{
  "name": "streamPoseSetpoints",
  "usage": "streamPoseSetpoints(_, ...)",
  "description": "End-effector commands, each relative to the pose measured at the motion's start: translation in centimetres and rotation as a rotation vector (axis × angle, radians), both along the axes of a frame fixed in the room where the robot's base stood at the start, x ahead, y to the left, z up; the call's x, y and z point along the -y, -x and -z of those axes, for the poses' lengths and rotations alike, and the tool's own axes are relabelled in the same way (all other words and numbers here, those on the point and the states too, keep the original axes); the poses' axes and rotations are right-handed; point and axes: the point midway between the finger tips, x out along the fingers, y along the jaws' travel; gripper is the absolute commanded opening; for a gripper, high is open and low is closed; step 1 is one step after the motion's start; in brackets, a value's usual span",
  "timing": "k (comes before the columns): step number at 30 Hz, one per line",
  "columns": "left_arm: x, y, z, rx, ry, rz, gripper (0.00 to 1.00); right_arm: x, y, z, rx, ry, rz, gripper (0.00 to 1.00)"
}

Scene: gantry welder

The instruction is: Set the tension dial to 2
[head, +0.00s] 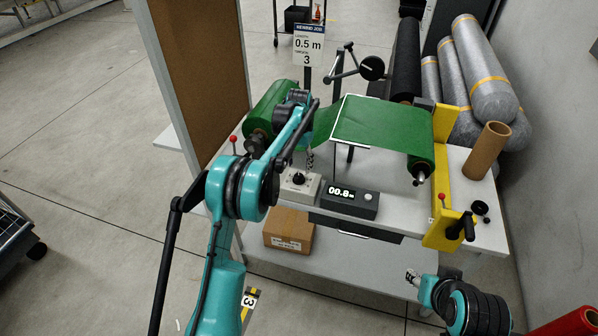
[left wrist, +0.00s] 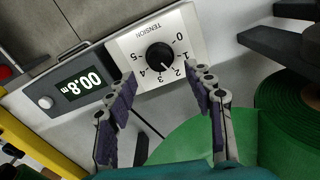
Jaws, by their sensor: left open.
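The tension dial is a black round knob (left wrist: 160,56) on a pale box (head: 300,188) on the table. Its label reads TENSION, with numbers 0 to 5 around the knob. The knob's pointer is too small to read with certainty. My left gripper (left wrist: 162,86) is open, with its two fingers apart on either side of the box's lower part in the left wrist view, and nothing between them. In the head view my left gripper (head: 310,160) is just above the dial box. My right gripper (head: 412,276) is low at the right, away from the dial; its jaws are unclear.
A dark counter (head: 350,200) reading 00.8 m stands right of the dial box. A green sheet (head: 375,122) stretches behind them to a roll. A yellow frame (head: 440,190) stands at the right. A cardboard box (head: 289,230) sits on the lower shelf.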

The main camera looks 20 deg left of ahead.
Motion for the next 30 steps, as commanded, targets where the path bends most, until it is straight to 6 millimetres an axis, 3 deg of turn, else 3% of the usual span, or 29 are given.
streamPoseSetpoints(3,0.0,0.0,-2.7,0.000,0.000,0.000,0.53,0.0,0.0,0.0,0.000,0.000,0.000,0.40)
streamPoseSetpoints(10,0.0,0.0,-6.0,0.000,0.000,0.000,0.53,0.0,0.0,0.0,0.000,0.000,0.000,0.40)
streamPoseSetpoints(30,0.1,0.5,-7.4,0.009,-0.001,-0.003,0.53,0.0,0.0,0.0,0.000,0.000,0.000,0.40)
